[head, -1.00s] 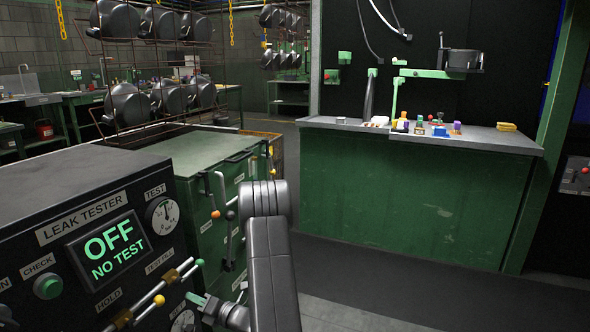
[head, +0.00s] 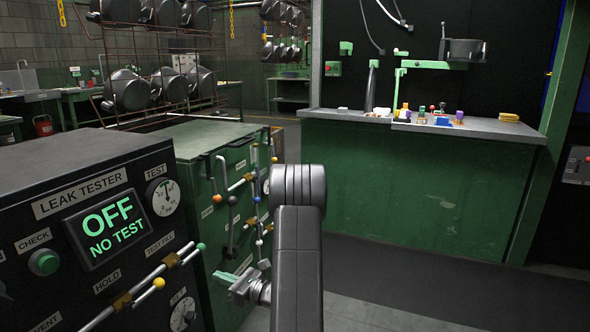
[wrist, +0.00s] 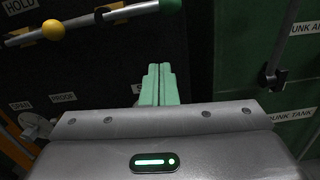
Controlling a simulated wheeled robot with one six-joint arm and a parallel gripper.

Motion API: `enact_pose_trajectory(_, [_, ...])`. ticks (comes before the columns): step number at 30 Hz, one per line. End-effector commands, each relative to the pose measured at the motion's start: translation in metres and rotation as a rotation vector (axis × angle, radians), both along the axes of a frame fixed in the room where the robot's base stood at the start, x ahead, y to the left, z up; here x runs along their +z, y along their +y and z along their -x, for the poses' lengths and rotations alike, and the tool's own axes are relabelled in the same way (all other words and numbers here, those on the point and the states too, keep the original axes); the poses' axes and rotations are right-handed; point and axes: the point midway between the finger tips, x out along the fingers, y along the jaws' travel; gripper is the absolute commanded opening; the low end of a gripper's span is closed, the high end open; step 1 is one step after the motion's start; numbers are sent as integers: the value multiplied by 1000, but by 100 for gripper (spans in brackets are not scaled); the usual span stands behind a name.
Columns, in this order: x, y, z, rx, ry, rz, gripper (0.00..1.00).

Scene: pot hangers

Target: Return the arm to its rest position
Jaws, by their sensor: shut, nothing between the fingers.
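My gripper (head: 236,283) has pale green fingers and sits low in the head view, in front of the gap between the leak tester and the green cabinet. In the wrist view its fingers (wrist: 158,86) are pressed together with nothing between them. My grey arm rises beside it in the head view, bent at the top. The black leak tester (head: 105,215) stands left of my gripper, its screen reading "OFF NO TEST". Its lever rods with yellow and green knobs are close to my fingers in the wrist view.
The green cabinet (head: 190,142) with levers stands behind my gripper. A long green workbench (head: 415,190) with small coloured items is at the right. Pots hang on a rack (head: 160,112) at the back left. The floor (head: 400,285) on the right is clear.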

Motion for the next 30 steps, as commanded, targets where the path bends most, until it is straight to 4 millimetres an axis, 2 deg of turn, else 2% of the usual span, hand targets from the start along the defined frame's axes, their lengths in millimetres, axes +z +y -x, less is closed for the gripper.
enact_pose_trajectory(1, [3, -10, 3, -4, 3, -1, 0])
enact_pose_trajectory(6, [1, -38, 15, -3, 4, -3, 0])
enact_pose_trajectory(9, [-1, -46, 20, 1, 3, -3, 0])
enact_pose_trajectory(22, [0, 33, -12, 6, 0, -3, 0])
enact_pose_trajectory(24, [6, 38, -10, 3, 65, -27, 0])
enact_pose_trajectory(30, [6, 52, -2, 4, 274, -114, 0])
